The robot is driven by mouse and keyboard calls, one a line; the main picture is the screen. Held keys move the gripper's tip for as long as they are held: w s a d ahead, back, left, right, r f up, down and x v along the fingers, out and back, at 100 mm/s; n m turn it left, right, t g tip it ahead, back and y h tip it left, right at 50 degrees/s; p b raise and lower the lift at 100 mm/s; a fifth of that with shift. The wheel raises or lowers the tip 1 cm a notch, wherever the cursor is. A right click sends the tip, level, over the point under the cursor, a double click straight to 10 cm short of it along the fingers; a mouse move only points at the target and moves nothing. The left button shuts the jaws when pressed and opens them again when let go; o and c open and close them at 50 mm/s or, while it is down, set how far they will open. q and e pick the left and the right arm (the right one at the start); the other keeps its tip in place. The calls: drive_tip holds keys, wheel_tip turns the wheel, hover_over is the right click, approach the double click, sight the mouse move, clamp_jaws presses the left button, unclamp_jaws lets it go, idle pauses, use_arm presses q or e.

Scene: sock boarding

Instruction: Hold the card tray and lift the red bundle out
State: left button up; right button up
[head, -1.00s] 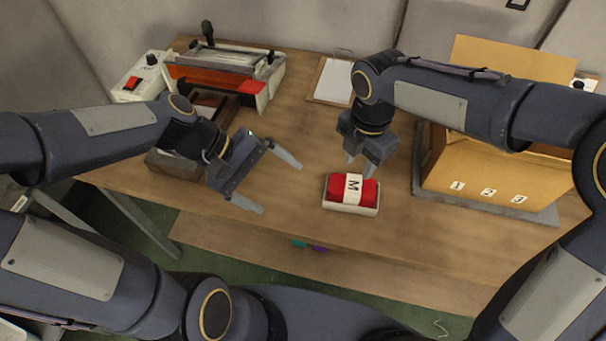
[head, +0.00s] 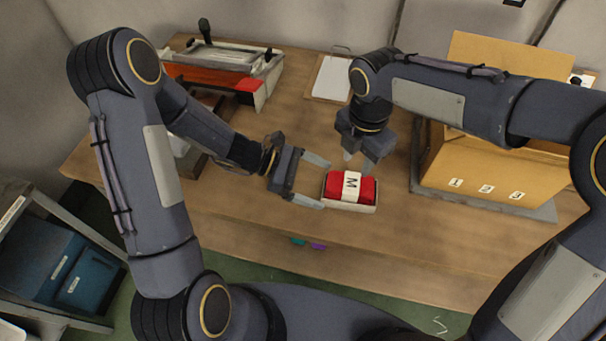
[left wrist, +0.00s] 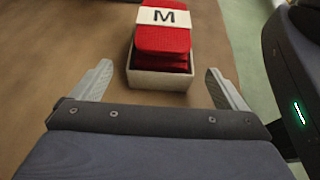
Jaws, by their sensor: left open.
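The red bundle (head: 366,188) has a white band marked M and sits in the pale card tray (head: 352,207) on the table. In the left wrist view the red bundle (left wrist: 165,39) rises above the rim of the tray (left wrist: 160,80). My left gripper (head: 326,183) is open at the tray's left end, with its fingers apart on either side of that end. In the left wrist view the left gripper's fingertips (left wrist: 157,80) flank the near end of the tray. My right gripper (head: 358,166) points down just behind the bundle, fingers apart and empty.
A cardboard box (head: 500,178) with numbered labels stands on a grey board at the right. A sealing machine (head: 222,70) with a red front is at the back left. A clipboard (head: 330,78) lies at the back. The table front is clear.

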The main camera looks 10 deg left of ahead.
sight(352, 183)
use_arm(q)
drive_tip(key=shift+x, duration=1.95)
drive_tip(key=c, duration=1)
drive_tip(key=shift+c, duration=0.2)
use_arm(e)
drive_tip(key=o, duration=0.8)
drive_tip(key=r+m, duration=0.1)
drive_tip(key=m, duration=0.1)
drive_tip(key=shift+m, duration=0.3)
drive_tip(key=shift+o, duration=1)
drive_tip(key=shift+w+r+m, duration=0.1)
drive_tip(key=shift+r+m, duration=0.4)
drive_tip(key=shift+m, duration=0.6)
wheel_tip(352, 183, down, 10)
drive_tip(key=m, duration=0.5)
